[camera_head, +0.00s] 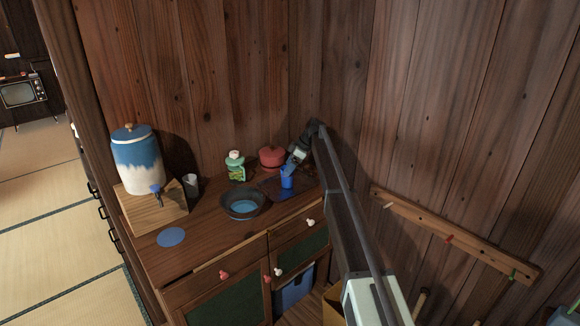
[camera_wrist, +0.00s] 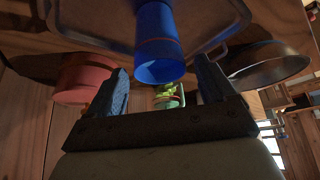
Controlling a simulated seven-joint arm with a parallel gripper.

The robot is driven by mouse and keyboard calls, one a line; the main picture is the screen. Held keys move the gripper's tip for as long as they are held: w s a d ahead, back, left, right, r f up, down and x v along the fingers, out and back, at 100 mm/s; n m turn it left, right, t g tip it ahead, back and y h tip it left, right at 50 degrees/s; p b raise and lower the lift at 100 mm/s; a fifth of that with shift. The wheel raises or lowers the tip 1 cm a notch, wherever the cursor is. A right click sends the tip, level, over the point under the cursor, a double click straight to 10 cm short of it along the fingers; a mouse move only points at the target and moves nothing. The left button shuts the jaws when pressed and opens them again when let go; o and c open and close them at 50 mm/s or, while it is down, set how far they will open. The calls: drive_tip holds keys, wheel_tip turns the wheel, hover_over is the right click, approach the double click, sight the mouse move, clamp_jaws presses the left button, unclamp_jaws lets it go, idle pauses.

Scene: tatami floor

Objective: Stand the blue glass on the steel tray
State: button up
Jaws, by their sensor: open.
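The blue glass (camera_head: 287,182) stands upright on the dark steel tray (camera_head: 269,188) on the cabinet top, near the back corner. In the wrist view, which looks upside down, the glass (camera_wrist: 157,38) shows its round rim, with the tray (camera_wrist: 207,22) around its far end. My gripper (camera_head: 292,166) is just behind and above the glass in the head view. In the wrist view my gripper (camera_wrist: 162,86) has its two fingers spread, with the glass beyond the gap. I cannot tell whether a finger touches it.
A red lidded pot (camera_head: 272,157) stands close behind the tray. A dark bowl (camera_head: 242,204) is to its left, and a green jar (camera_head: 236,170) stands behind the bowl. A blue-and-white dispenser (camera_head: 137,160) sits on a wooden box, with a grey cup (camera_head: 191,186) beside it. A wall rises close behind.

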drive_tip(key=shift+r, duration=0.1)
drive_tip(key=v, duration=1.2)
drive_tip(key=shift+r+m, duration=0.1)
drive_tip(key=shift+m, duration=0.2)
